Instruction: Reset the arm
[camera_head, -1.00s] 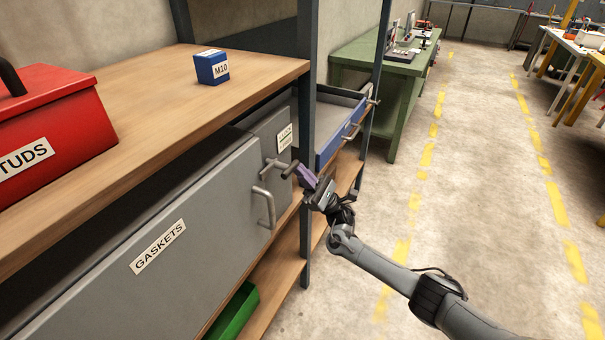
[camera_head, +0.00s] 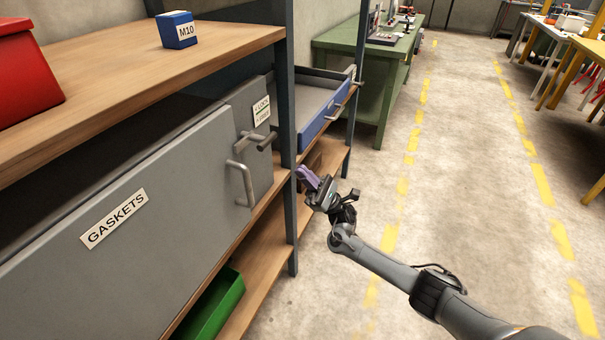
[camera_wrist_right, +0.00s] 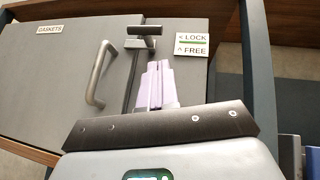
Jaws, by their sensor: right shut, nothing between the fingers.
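My right gripper (camera_head: 308,180) has pale purple fingers and hangs over the aisle, just right of the shelf post. It is shut and empty, and its fingertips are apart from the shelf. In the right wrist view its closed fingers (camera_wrist_right: 154,84) point toward the grey GASKETS cabinet (camera_wrist_right: 60,75). The cabinet (camera_head: 130,225) has a bar handle (camera_head: 242,183) and a T-shaped latch (camera_head: 258,141) beside the LOCK/FREE label (camera_head: 261,111). The latch (camera_wrist_right: 143,37) also shows above the fingers in the wrist view. My left gripper does not show.
The shelf post (camera_head: 284,85) stands close to the right gripper. A blue M10 box (camera_head: 177,30) and a red box (camera_head: 25,75) stand on the top shelf. A green bin (camera_head: 213,305) sits low. The aisle floor (camera_head: 460,200) is clear.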

